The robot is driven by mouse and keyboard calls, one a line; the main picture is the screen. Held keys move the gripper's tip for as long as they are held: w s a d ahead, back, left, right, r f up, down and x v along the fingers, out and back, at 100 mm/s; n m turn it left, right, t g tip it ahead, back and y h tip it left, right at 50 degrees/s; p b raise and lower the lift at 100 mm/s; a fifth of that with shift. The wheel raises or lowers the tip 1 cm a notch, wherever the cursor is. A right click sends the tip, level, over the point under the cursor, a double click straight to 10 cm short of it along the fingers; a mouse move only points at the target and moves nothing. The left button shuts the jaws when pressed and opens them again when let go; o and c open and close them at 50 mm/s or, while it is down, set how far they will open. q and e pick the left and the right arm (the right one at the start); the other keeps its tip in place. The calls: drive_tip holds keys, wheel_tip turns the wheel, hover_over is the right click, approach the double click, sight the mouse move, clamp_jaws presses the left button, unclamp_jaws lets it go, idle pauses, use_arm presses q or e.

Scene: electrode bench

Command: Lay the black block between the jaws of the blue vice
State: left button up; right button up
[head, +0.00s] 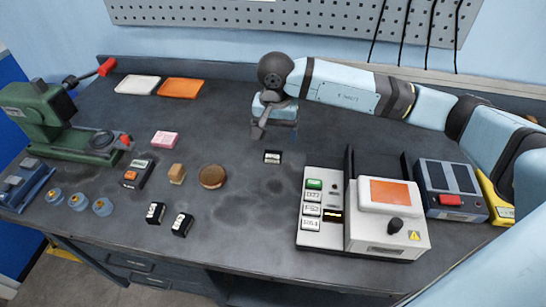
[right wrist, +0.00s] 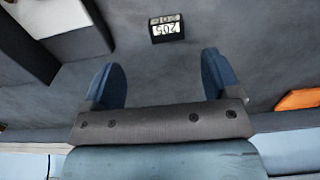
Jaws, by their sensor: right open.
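Several small black blocks with white labels lie on the bench: one black block (head: 272,157) near the middle, and two more (head: 155,213) (head: 182,224) near the front edge. The middle one also shows in the right wrist view (right wrist: 166,28), beyond my fingertips. My right gripper (head: 276,131) is open and empty, pointing down above the bench just behind that block; its two blue fingers (right wrist: 160,68) are spread apart. The blue vice (head: 25,185) stands at the far left front; the gap between its jaws is hard to make out. My left gripper is out of view.
A green press (head: 45,120) stands behind the vice, with several blue-and-tan round pieces (head: 78,199) to the vice's right. A white machine (head: 385,225) and a button panel (head: 322,212) stand at right. An orange tray (head: 181,88) lies at the back. The bench's middle is mostly free.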

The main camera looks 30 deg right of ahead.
wheel_tip(320, 180, down, 4)
drive_tip(key=shift+r, duration=0.1)
drive_tip(key=shift+a+f, duration=0.1)
drive_tip(key=shift+f, duration=0.25)
drive_tip(key=f, duration=0.2)
drive_tip(key=f+p, duration=0.1)
drive_tip(key=f, duration=0.2)
drive_tip(key=shift+w+a, duration=0.2)
drive_tip(key=shift+r, duration=0.1)
drive_tip(key=c, duration=1.3)
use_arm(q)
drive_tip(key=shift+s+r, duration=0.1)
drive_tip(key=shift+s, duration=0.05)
use_arm(e)
drive_tip(key=shift+o, duration=0.2)
drive_tip(key=shift+r, duration=0.1)
wheel_tip(320, 180, up, 20)
drive_tip(key=b, duration=0.1)
drive_tip(key=n, duration=0.7)
approach(272, 158)
drive_tip(key=w+a, duration=0.1)
drive_tip(key=w, duration=0.2)
use_arm(q)
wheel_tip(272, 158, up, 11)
drive_tip(key=p, duration=1.3)
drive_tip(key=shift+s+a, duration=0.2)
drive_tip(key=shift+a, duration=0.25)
use_arm(e)
drive_tip(key=s+r, duration=1)
drive_tip(key=shift+r, duration=0.15)
